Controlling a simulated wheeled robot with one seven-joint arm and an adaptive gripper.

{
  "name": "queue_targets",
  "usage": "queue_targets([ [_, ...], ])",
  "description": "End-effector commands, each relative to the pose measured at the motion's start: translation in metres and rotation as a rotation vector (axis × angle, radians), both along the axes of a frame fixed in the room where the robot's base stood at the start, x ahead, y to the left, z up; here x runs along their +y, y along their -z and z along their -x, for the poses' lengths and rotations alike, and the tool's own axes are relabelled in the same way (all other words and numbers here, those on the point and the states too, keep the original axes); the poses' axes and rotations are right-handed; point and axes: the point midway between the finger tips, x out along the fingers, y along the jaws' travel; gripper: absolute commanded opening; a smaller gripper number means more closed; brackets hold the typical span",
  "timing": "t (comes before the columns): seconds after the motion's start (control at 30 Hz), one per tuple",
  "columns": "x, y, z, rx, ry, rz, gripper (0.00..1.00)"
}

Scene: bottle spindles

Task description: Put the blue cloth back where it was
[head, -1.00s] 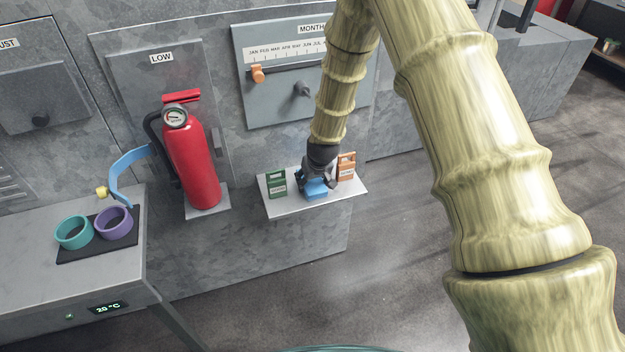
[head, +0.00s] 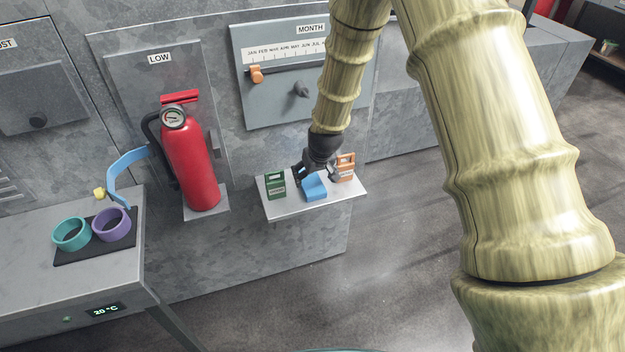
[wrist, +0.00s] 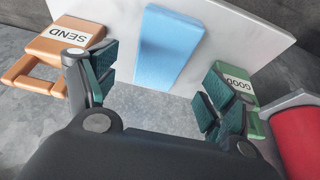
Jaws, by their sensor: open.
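The blue cloth (head: 314,187) lies on a small light shelf (head: 290,207), between a green tag (head: 275,185) and an orange tag (head: 346,168). In the wrist view the cloth (wrist: 167,46) is a flat blue piece, ahead of the fingers and between the two tags. My gripper (head: 317,176) is just above and behind the cloth, with its fingers apart. In the wrist view my gripper (wrist: 156,92) is open and nothing is between its fingertips. The orange tag reads SEND (wrist: 72,35) and the green one GOOD (wrist: 240,86).
A red fire extinguisher (head: 190,160) stands left of the shelf. A slider panel (head: 270,95) is on the wall above.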

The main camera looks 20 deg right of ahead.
Motion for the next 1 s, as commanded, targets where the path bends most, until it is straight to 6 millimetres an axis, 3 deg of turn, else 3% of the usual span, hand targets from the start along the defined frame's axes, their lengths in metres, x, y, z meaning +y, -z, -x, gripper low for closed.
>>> queue_targets([
  [0.4,0.0,-0.049,0.02,-0.002,0.0,0.0,0.84],
  [0.6,-0.001,-0.06,0.026,0.001,0.0,0.0,0.84],
  [0.87,-0.001,-0.059,0.03,0.005,0.0,0.0,0.84],
  [1.0,-0.002,-0.026,0.051,0.036,0.007,0.005,0.84],
])
